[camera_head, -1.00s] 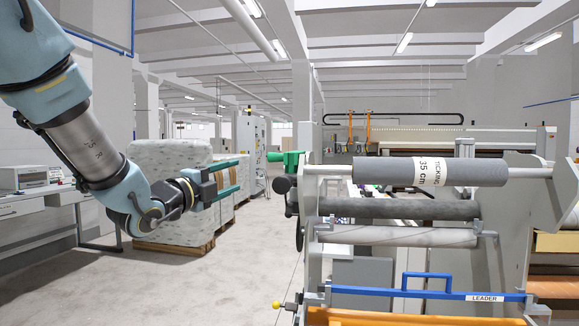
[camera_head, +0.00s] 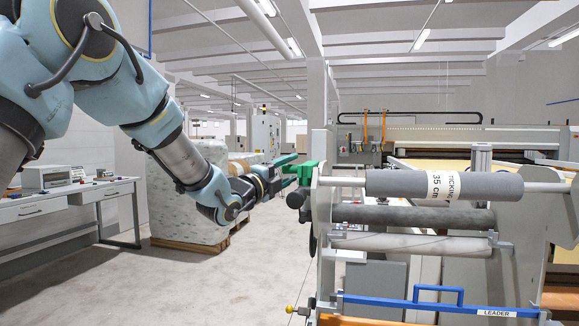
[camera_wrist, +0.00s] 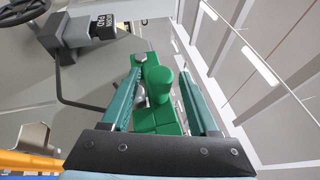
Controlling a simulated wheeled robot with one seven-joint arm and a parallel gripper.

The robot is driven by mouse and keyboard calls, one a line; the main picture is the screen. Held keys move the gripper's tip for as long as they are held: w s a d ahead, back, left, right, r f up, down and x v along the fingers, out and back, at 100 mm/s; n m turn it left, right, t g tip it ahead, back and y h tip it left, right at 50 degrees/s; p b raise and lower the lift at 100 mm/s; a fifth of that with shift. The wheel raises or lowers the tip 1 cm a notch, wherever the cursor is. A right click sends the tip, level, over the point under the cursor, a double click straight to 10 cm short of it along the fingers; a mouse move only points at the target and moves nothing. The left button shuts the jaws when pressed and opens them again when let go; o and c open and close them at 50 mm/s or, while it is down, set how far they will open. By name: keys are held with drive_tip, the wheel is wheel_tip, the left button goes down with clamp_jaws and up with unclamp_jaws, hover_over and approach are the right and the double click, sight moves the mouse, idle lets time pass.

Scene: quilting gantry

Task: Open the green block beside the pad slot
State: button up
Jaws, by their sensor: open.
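The green block (camera_head: 308,172) is at the left end of the machine's roller frame in the head view. In the wrist view the green block (camera_wrist: 156,116) has a round knob on it and lies between my fingers. My gripper (camera_head: 294,169) is open at the block, its fingers pointing right; it also shows in the wrist view (camera_wrist: 164,62). One finger is on each side of the block. Whether either touches it I cannot tell. A dark box with a partly readable label ending in "PAD" (camera_wrist: 102,27) is at the upper left of the wrist view.
A grey labelled roll (camera_head: 445,185) and other rollers lie right of the block. A blue LEADER bar (camera_head: 440,304) is below. Wrapped pallets (camera_head: 180,190) and a desk (camera_head: 70,205) stand left. Open floor (camera_head: 215,285) lies between desk and machine.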

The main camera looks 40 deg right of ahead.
clamp_jaws()
idle(0.5)
idle(1.0)
